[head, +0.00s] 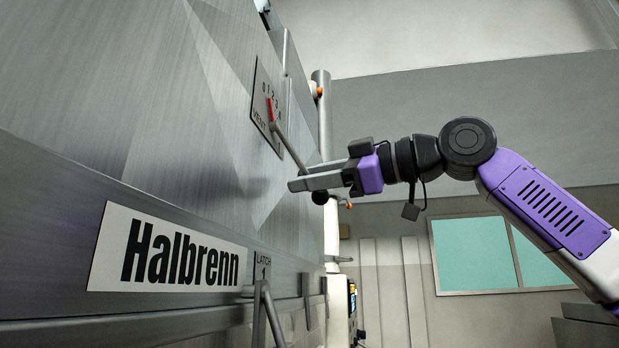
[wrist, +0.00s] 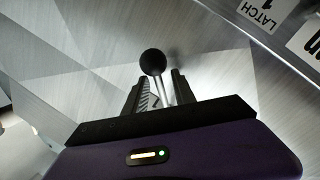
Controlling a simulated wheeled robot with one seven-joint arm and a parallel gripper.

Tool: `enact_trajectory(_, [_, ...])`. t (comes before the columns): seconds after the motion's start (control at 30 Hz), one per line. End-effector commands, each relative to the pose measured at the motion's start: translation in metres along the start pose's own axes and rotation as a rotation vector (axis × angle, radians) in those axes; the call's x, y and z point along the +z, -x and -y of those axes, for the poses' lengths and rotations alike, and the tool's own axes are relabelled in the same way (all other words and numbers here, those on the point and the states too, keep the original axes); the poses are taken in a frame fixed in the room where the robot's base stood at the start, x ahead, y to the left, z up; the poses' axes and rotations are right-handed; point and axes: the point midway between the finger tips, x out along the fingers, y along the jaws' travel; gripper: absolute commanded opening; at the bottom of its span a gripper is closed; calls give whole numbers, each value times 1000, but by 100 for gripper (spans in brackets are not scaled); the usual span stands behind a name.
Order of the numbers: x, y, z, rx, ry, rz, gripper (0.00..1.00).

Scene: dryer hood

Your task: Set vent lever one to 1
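The vent lever (head: 290,147) is a thin metal rod with a black ball knob (head: 320,197), standing out from a plate marked VENT (head: 262,110). Its red pointer (head: 269,108) points up toward the low end of the plate's numbers; I cannot tell the exact number. My gripper (head: 298,178) is at the lever, with the knob showing just below the fingers. In the wrist view, the rod (wrist: 165,91) runs between the two fingers (wrist: 159,86), with a gap at least on its left, and the knob (wrist: 153,62) lies just past the fingertips. Contact with the right finger is unclear.
A lever marked LATCH (head: 264,315) stands lower on the same metal front, right of the Halbrenn sign (head: 168,252). A vertical pipe (head: 325,120) with small orange-tipped parts stands beyond the vent lever. Open room lies right of the metal front.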

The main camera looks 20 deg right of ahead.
Motion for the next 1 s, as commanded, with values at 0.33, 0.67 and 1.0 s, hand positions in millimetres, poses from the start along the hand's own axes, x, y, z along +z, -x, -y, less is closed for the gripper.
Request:
enact_trajectory(0.33, [0, 0, 0, 0, 0, 0, 4])
enact_trajectory(0.67, [0, 0, 0, 0, 0, 0, 0])
enact_trajectory(1.0, [0, 0, 0, 0, 0, 0, 0])
